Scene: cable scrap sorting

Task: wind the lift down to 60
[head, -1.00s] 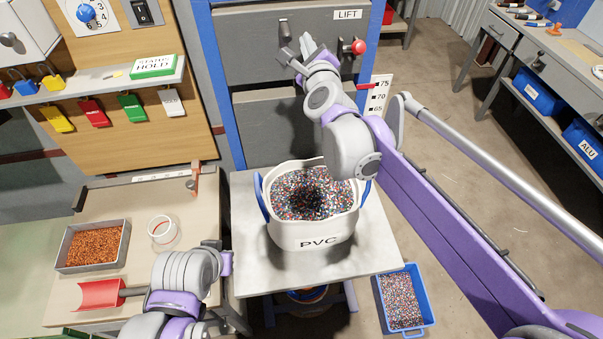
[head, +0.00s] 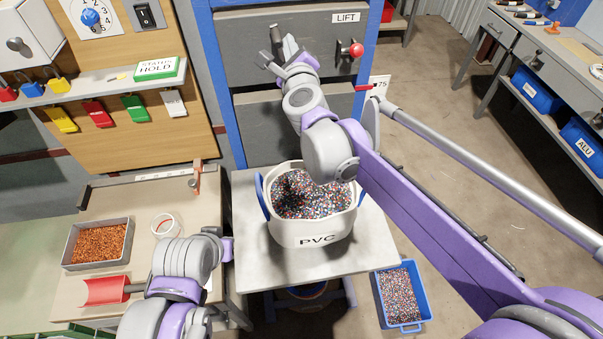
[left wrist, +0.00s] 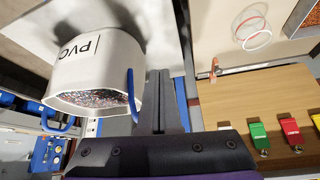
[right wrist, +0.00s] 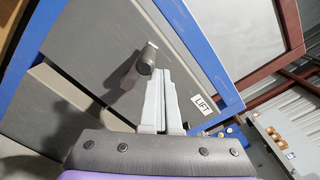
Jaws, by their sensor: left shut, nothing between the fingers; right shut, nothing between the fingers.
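The grey lift panel (head: 240,52) carries a LIFT label (head: 345,17), a red-knobbed lever (head: 355,49) and a dark crank handle (head: 276,38). The handle also shows in the right wrist view (right wrist: 148,58). My right gripper (head: 281,54) is shut and empty, close by the handle; I cannot tell whether they touch. A red pointer (head: 367,87) sits near 75 on the white scale (head: 381,82); the lower marks are hidden behind my right arm. The PVC bin (head: 312,232) stands on the lift table (head: 370,245). My left gripper (left wrist: 160,80) is shut and empty, near the bin.
A blue crate of granules (head: 424,322) stands on the floor right of the table. A left bench holds a copper granule tray (head: 70,262), a clear ring-like cup (head: 166,225) and a red scoop (head: 105,291). Padlocks and tags hang on the wooden board above.

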